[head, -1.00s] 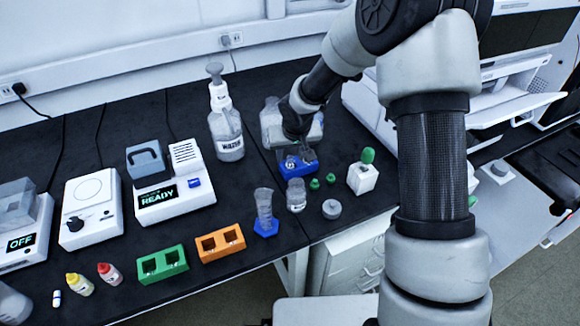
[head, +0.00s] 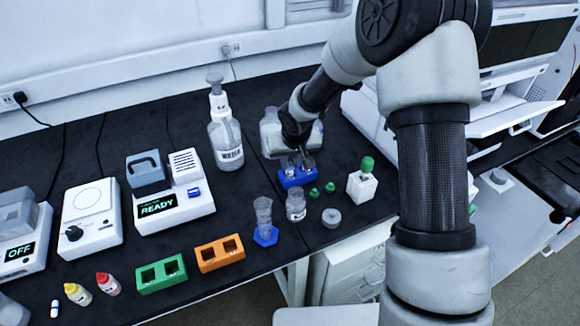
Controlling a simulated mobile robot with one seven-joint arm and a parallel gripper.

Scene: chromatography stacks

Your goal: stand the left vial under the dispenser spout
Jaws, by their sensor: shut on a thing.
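A blue two-place rack (head: 297,178) stands on the black bench, with small clear vials at its top. My gripper (head: 298,160) is right over this rack, pointing down, its dark fingers shut on a small vial. The fingers cover much of it, and I cannot tell whether it is still seated or slightly raised. A pump bottle labelled WATER (head: 229,155) stands left of and behind the rack, with its pump head (head: 215,80) on top. No other dispenser spout is clearly visible.
A clear bottle (head: 272,132) is close behind my gripper. A glass cylinder (head: 264,212), a clear jar (head: 296,206), green caps (head: 314,193), a grey disc (head: 331,217) and a white bottle (head: 363,184) stand nearby. Orange (head: 220,252) and green (head: 161,273) racks are left-front.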

